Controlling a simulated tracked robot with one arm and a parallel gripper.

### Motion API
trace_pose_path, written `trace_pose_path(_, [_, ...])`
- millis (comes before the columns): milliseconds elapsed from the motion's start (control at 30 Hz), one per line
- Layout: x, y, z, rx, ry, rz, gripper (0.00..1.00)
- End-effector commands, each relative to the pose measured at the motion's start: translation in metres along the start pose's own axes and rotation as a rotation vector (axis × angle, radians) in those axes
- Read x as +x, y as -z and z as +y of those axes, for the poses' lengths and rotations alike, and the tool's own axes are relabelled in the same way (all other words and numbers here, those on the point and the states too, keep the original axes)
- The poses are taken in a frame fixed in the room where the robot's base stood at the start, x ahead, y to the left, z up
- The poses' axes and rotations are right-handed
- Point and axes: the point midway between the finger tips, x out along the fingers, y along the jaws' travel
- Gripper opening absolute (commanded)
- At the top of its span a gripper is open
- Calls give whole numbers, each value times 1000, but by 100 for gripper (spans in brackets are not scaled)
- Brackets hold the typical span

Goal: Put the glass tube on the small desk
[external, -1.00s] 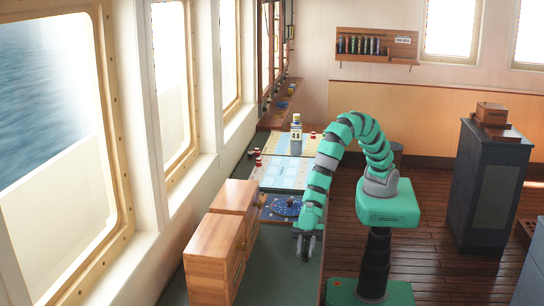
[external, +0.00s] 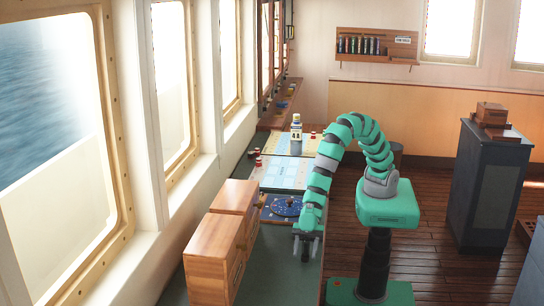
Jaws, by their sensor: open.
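My gripper (external: 306,250) is open, pointing down over the near right part of the long green-topped counter (external: 280,270). I cannot make out a glass tube between or under its fingers; that spot is small and partly hidden by the gripper. Several upright tube-like items (external: 360,45) stand in a wooden wall rack (external: 375,60) at the back; I cannot tell whether they are glass. A dark cabinet-like desk (external: 490,190) stands at the right with a wooden box (external: 491,113) on top. I cannot tell whether it is the small desk.
Wooden drawer boxes (external: 218,255) stand on the counter left of my gripper. Beyond are a blue round chart (external: 287,206), light charts (external: 285,173), a labelled bottle (external: 296,137) and small red-and-white pieces (external: 258,161). Open wooden floor (external: 430,240) lies between my base and the cabinet.

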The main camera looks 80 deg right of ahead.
Motion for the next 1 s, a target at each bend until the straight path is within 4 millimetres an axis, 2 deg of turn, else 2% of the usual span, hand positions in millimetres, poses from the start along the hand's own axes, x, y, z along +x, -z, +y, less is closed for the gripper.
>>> trace_pose_path(67, [-1, -2, 0, 0, -2, 2, 48])
trace_pose_path(400, [-65, 0, 6, 1, -3, 1, 48])
trace_pose_path(700, [-114, -2, 6, 2, -3, -2, 48])
trace_pose_path(900, [-133, 0, 6, 0, -2, 2, 48])
trace_pose_path(933, [-135, 0, 6, 0, -2, 3, 52])
trace_pose_path(1000, [-137, 0, 6, 0, -1, 2, 52])
